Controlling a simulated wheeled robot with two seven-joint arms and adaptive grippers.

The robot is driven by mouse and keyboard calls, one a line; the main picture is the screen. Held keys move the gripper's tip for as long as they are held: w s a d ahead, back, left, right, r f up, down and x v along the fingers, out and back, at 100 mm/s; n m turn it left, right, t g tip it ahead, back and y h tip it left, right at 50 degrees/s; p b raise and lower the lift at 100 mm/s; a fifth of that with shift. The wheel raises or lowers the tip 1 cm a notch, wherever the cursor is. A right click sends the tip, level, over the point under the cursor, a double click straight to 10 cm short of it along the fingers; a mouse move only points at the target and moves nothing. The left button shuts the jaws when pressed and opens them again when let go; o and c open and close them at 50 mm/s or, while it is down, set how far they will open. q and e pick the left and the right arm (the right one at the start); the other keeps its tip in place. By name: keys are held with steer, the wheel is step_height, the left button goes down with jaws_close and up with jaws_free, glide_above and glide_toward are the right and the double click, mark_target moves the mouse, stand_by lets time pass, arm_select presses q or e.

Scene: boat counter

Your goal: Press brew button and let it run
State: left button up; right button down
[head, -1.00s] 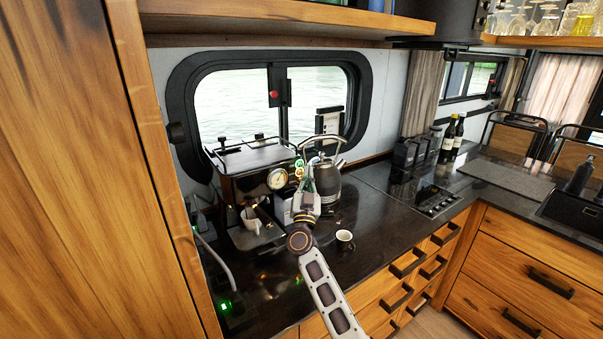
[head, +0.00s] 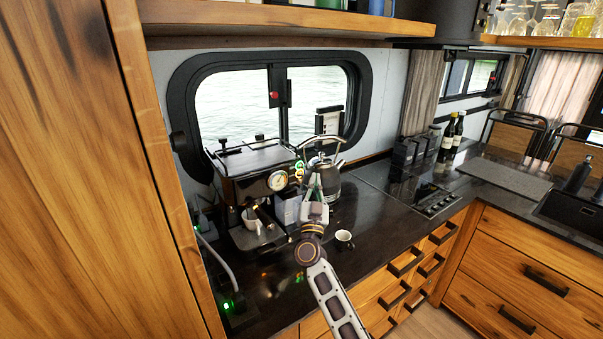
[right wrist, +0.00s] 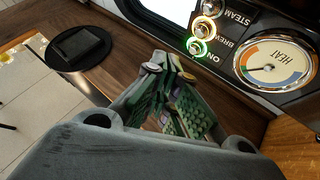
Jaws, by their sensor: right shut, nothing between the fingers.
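The espresso machine (head: 250,160) stands on the counter below the window. Its ON, BREW and STEAM buttons are stacked beside the round heat gauge (head: 278,180). In the right wrist view the BREW button (right wrist: 205,28) has a lit orange-yellow ring, and the ON button (right wrist: 197,47) glows green. A white cup (head: 252,219) sits under the machine's outlet; I cannot tell whether coffee flows. My right gripper (head: 314,188) is shut and empty, in front of the machine's right side and apart from the buttons. Its fingers also show in the right wrist view (right wrist: 162,67).
A kettle (head: 328,180) stands close behind my right gripper. A small cup (head: 344,239) is on the counter to the gripper's right. The cooktop (head: 420,198), dark canisters and bottles lie farther right. A wooden panel (head: 75,170) bounds the left, and a shelf overhangs the window.

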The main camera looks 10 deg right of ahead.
steer(key=shift+s+d+p, duration=0.2)
steer(key=shift+s+p, duration=0.05)
steer(key=shift+s, duration=0.25)
steer(key=shift+s+d+p, duration=0.15)
steer(key=shift+s+p, duration=0.1)
steer(key=shift+s, duration=0.25)
steer(key=shift+f, duration=0.1)
